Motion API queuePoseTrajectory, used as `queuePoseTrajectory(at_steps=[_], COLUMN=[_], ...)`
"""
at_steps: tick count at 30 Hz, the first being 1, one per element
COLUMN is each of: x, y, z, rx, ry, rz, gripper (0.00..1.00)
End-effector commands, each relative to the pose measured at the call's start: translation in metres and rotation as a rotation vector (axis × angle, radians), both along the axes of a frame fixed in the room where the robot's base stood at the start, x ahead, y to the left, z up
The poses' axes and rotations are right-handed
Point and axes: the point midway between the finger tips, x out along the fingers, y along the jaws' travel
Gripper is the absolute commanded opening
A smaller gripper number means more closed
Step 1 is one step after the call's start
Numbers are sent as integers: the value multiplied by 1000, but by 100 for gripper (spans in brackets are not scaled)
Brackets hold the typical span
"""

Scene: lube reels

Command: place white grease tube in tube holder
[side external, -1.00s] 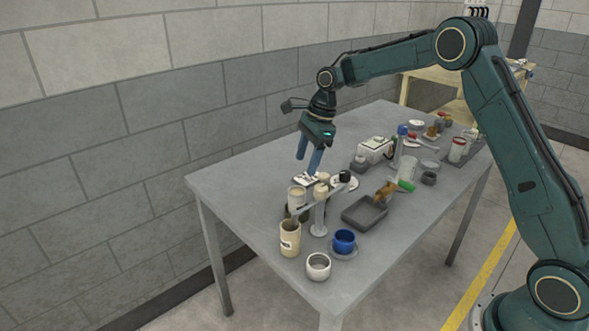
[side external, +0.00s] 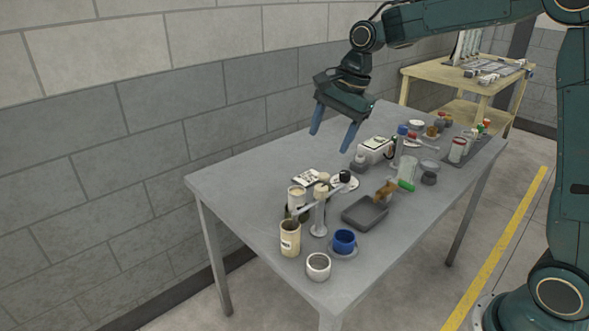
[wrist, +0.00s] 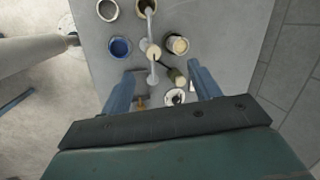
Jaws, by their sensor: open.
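My gripper (side external: 331,142) is open and empty, high above the table, with its two blue fingers pointing down. A larger cream container (side external: 289,239) is in front. I cannot tell which piece is the white grease tube or the tube holder.
A white cup (side external: 318,267), a blue cup (side external: 344,241) and a dark grey tray (side external: 365,213) are near the stand. A white box (side external: 374,149) and several small containers crowd the right side. The table's (side external: 245,180) left side is clear.

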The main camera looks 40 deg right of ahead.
Motion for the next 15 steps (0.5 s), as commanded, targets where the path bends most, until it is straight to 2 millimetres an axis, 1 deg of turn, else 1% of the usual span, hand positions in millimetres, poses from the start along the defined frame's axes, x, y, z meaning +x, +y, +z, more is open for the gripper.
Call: queuePoseTrajectory(at_steps=[1,6,9,15], x=[-12,-51,-75,-123], y=[2,8,10,14], z=[10,31,41,53], rx=[-19,-90,-135,-231], ry=[-23,-86,-123,-188], rz=[48,227,331,536], gripper=[62,62,62,62])
